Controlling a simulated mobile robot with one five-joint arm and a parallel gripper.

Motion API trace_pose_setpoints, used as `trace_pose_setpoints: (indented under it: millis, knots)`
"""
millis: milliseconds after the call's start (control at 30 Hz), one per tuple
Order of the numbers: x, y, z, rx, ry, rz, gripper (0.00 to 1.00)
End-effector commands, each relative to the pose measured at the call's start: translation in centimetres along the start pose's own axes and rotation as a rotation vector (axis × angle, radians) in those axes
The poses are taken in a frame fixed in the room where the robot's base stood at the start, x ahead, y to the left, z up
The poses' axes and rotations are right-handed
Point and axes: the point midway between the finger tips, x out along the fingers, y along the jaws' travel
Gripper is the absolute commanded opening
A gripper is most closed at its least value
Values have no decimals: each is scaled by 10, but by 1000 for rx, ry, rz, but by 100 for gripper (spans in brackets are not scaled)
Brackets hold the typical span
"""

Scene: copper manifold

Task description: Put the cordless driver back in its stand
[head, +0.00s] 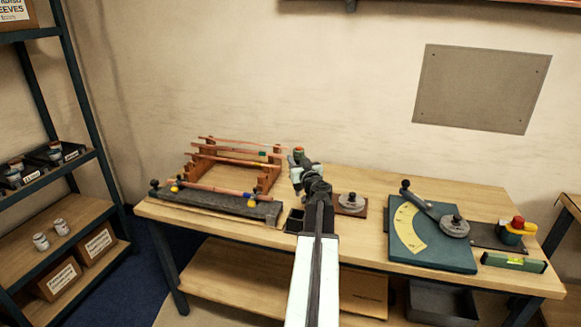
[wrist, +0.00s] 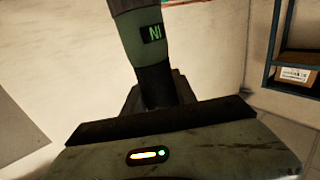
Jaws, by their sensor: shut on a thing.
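My gripper (head: 300,172) is at the end of my raised arm, in the middle of the head view, above the workbench. It is shut on the cordless driver (head: 298,152), which shows as a small greenish shape with an orange-red spot. In the wrist view the driver (wrist: 144,35) is a green cylinder with a dark label and a black lower band, rising from the dark jaws (wrist: 158,95). Its top is cut off by the frame. A small dark open box (head: 294,221), possibly the stand, sits on the bench just left of my arm, partly hidden by it.
A wooden rack with copper pipes (head: 235,165) stands on the bench's left. A round grey piece on a brown base (head: 351,204) is right of my arm. A teal bending plate (head: 432,255), a green level (head: 514,262) and a yellow-red device (head: 517,228) occupy the right.

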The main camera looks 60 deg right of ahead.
Motion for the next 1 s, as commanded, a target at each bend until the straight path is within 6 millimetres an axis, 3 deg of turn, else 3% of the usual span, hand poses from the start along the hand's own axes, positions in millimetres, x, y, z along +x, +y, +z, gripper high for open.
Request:
trace_pose_setpoints:
  millis: [200, 567, 1000]
  knots:
    - [4, -6, 34, 1, -1, -10, 0]
    - [5, -9, 40, 1, -2, -14, 0]
    - [5, -10, 86, 1, -2, -15, 0]
